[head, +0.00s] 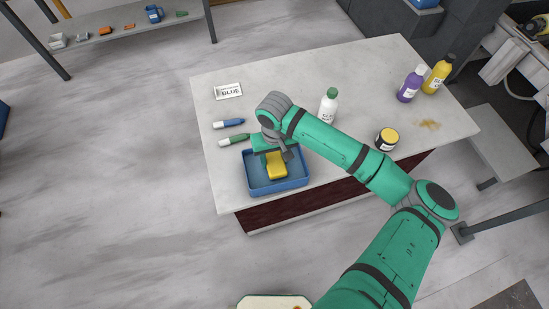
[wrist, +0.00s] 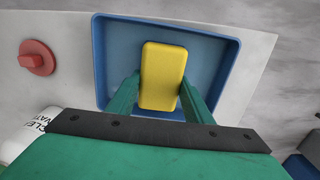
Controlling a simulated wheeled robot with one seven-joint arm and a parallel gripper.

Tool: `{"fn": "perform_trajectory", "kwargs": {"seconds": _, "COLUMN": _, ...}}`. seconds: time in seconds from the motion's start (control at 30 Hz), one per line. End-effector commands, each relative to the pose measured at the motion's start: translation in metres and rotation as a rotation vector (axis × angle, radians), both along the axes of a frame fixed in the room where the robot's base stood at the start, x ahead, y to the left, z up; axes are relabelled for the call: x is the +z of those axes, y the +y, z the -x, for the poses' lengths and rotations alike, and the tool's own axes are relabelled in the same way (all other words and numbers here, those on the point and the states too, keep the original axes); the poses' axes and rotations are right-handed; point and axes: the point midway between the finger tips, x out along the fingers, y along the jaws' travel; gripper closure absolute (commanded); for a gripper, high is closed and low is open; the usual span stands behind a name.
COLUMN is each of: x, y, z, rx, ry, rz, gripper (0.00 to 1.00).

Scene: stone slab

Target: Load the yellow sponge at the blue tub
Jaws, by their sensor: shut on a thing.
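The yellow sponge (head: 277,166) is between the fingers of my gripper (head: 276,155), over the inside of the blue tub (head: 262,188). In the wrist view my gripper (wrist: 160,95) is shut on the sponge (wrist: 163,75), one green finger on each side. The tub (wrist: 218,75) lies behind the sponge there, with its floor and walls showing around it. I cannot tell whether the sponge touches the tub floor. The tub sits at the front left edge of the stone slab.
A card reading BLUE (head: 228,91), a blue marker (head: 229,123) and a green marker (head: 234,140) lie left of my arm. A white bottle (head: 328,105), dark jar (head: 387,138), purple bottle (head: 411,85) and yellow bottle (head: 438,75) stand to the right. The slab's back middle is clear.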

Motion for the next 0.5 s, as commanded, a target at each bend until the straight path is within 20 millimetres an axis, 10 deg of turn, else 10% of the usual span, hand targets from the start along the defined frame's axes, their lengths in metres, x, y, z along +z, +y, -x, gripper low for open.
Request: {"fn": "perform_trajectory", "kwargs": {"seconds": 0.5, "x": -0.0056, "y": 0.0001, "z": -0.0001, "rx": 0.000, "ry": 0.000, "rz": 0.000, "gripper": 0.72}}
